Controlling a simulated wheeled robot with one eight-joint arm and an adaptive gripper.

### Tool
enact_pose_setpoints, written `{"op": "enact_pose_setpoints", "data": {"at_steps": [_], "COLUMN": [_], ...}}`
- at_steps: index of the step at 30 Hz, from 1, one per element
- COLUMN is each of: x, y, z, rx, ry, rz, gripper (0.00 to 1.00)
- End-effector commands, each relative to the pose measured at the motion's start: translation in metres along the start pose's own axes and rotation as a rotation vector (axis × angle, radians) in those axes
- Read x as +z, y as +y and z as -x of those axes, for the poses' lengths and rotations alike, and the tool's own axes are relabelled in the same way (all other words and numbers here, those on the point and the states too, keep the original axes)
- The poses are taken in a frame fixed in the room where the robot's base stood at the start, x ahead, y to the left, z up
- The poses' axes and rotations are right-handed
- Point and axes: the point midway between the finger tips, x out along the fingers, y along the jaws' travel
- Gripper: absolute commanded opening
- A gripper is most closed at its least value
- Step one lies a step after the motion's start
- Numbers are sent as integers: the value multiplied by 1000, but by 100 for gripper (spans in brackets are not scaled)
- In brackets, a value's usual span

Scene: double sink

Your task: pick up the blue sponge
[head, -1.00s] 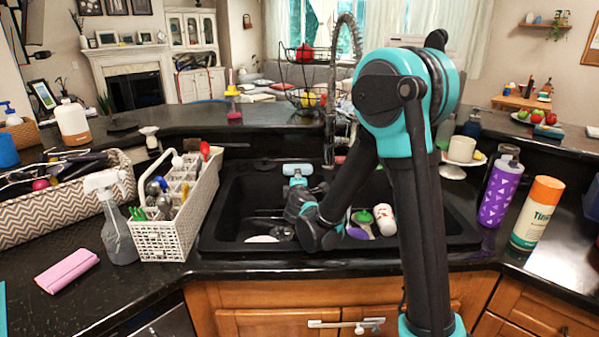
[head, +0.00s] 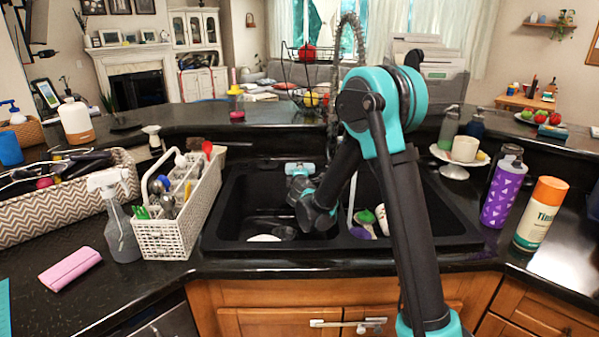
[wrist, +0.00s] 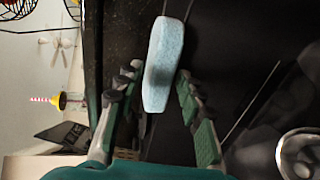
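The light blue sponge (head: 306,168) lies at the back of the black double sink, near its rear rim. In the wrist view the sponge (wrist: 163,60) points lengthwise away from me, its near end between the fingertips. My gripper (wrist: 158,77) is open, with one finger on either side of the sponge; the gaps are narrow and I cannot tell whether either finger touches. In the head view my gripper (head: 299,182) reaches over the sink to the sponge and covers part of it.
The sink (head: 225,215) holds a white dish (head: 264,238) and several other items. The tall faucet (head: 333,100) stands close behind my arm. A white utensil caddy (head: 165,238) stands at the sink's left. A purple bottle (head: 502,195) and a cup on a stand (head: 465,149) are at the right.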

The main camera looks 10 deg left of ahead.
Motion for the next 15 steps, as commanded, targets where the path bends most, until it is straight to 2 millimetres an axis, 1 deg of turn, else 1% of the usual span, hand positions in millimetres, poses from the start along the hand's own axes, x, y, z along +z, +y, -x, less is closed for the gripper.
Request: {"op": "enact_pose_setpoints", "data": {"at_steps": [6, 15], "x": [0, 0], "y": [0, 0], "z": [0, 0], "rx": [0, 0], "ry": [0, 0], "rz": [0, 0], "gripper": [37, 19]}}
